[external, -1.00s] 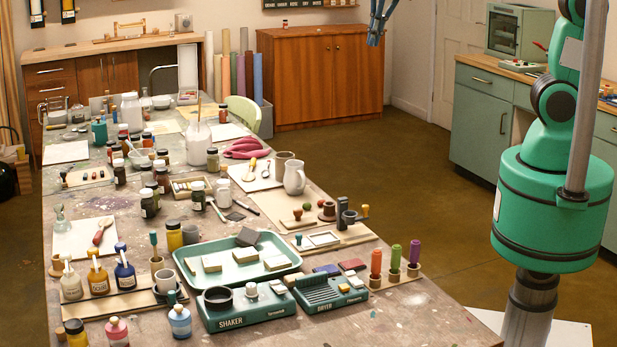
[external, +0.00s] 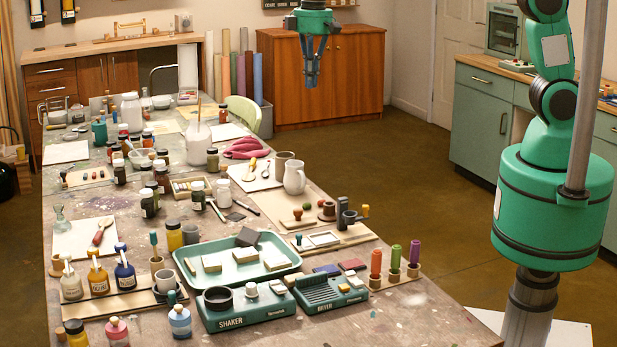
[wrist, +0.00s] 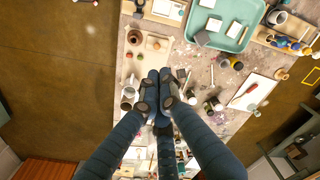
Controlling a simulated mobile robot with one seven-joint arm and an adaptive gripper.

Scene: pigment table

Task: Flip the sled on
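No part is plainly marked as the sled, so I cannot tell which thing it is. A green machine labelled SHAKER (external: 245,312) stands at the near end of the long table in the external view. A green machine labelled DRYER (external: 325,294), with a ribbed top, stands to its right. My gripper (external: 312,82) hangs high in the air, fingers down, in front of the wooden cabinet in that view, apart from both machines. In the wrist view my gripper (wrist: 159,76) has its fingertips drawn together with nothing visible between them.
A green tray (external: 190,266) with several pale blocks lies behind the machines. Coloured stamps (external: 376,262) stand to the right. Several bottles, jars and a white jug (external: 294,178) crowd the long table. The floor (external: 400,170) right of the table is clear.

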